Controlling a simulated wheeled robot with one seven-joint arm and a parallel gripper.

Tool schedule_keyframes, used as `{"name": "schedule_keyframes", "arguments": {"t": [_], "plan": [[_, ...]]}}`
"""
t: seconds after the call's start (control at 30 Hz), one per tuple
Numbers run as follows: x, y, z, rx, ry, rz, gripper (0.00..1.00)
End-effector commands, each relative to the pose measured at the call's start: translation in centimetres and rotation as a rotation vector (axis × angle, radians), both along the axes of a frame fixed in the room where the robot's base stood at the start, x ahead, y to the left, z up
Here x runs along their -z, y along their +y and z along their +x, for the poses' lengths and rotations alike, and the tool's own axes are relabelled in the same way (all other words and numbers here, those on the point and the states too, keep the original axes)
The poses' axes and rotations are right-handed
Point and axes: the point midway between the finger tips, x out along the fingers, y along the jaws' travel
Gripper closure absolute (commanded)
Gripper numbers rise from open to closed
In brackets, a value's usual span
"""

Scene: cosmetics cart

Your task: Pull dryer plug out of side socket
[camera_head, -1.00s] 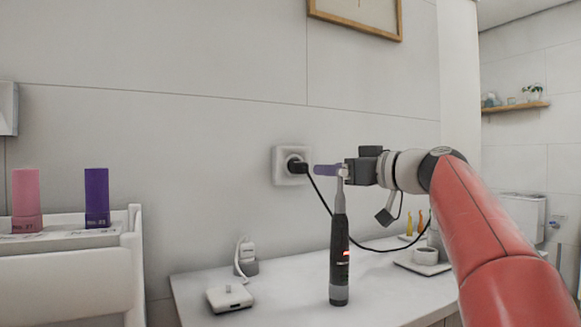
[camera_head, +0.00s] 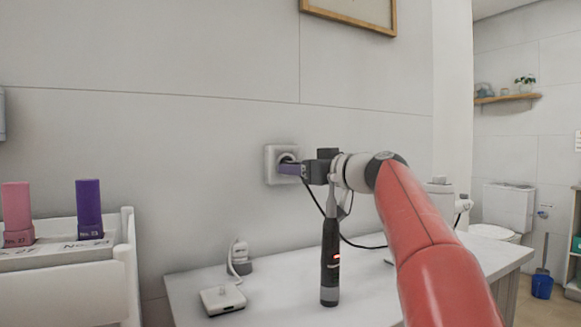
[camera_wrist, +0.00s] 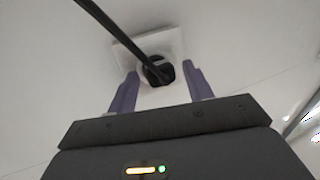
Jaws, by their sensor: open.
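The black dryer plug (camera_wrist: 158,70) sits in the white wall socket (camera_wrist: 128,52), with its black cord (camera_wrist: 112,27) running up and left in the wrist view. The cord (camera_head: 312,198) hangs below my gripper in the head view.
A dark upright toothbrush-like device (camera_head: 330,250) stands on the white counter (camera_head: 270,296) just below my gripper. A white cart (camera_head: 60,285) holds pink and purple bottles.

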Motion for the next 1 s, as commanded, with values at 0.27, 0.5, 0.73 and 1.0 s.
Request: {"name": "schedule_keyframes", "arguments": {"t": [0.27,0.5,0.73,1.0], "plan": [[0.0,0.0,0.0,0.0,0.0,0.0,0.83],[0.0,-0.1,-0.1,0.0,0.0,0.0,0.96],[0.1,-0.6,-0.8,0.0,0.0,0.0,0.97],[0.1,-1.1,-1.5,0.001,0.0,0.0,0.97]]}}
